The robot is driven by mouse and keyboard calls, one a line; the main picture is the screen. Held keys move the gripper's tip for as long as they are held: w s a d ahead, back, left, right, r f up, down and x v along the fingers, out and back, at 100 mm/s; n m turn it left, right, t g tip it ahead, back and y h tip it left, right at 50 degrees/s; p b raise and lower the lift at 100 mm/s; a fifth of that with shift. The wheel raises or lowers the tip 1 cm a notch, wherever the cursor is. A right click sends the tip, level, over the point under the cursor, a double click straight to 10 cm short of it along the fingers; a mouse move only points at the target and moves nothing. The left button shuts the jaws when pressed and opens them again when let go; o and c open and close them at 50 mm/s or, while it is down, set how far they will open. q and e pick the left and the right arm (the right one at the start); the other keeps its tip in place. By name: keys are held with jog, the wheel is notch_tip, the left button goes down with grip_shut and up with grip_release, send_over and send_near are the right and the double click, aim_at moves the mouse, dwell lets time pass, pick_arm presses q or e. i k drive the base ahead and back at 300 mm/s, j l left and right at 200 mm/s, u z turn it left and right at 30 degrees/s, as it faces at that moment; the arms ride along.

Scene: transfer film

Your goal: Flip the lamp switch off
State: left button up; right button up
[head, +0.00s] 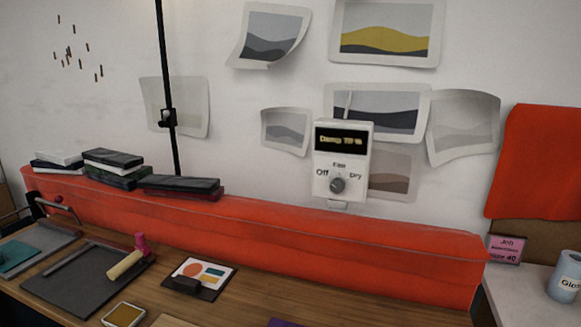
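A white control box (342,160) stands upright above the red ledge, in front of the wall. Its dark display has yellow text that seems to read "Damp" and a number. Below it is a round grey knob (338,185), with "Off" at its left, a blurred word above and "Dry" at its right. I cannot tell for sure which mark the knob points to. I see no lamp and nothing labelled as a lamp switch. A thin black pole (163,75) with a black clamp (168,118) rises at the left. Neither of my grippers is in view.
A long red padded ledge (330,240) runs behind the wooden bench (240,296). Dark books (180,184) lie on its left end. The bench holds a dark board (75,290), a roller (125,265) and a print card (205,271). A cup (566,276) stands far right.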

aim_at(165, 122)
jog(key=j+z, duration=0.15)
jog(key=z, duration=0.4)
jog(key=j+z, duration=0.3)
jog(key=j, duration=0.6)
jog(key=k+j+z, duration=0.1)
jog(key=j+z, duration=0.25)
jog(key=j, duration=0.55)
jog(key=k+j, duration=0.1)
jog(key=j, duration=0.45)
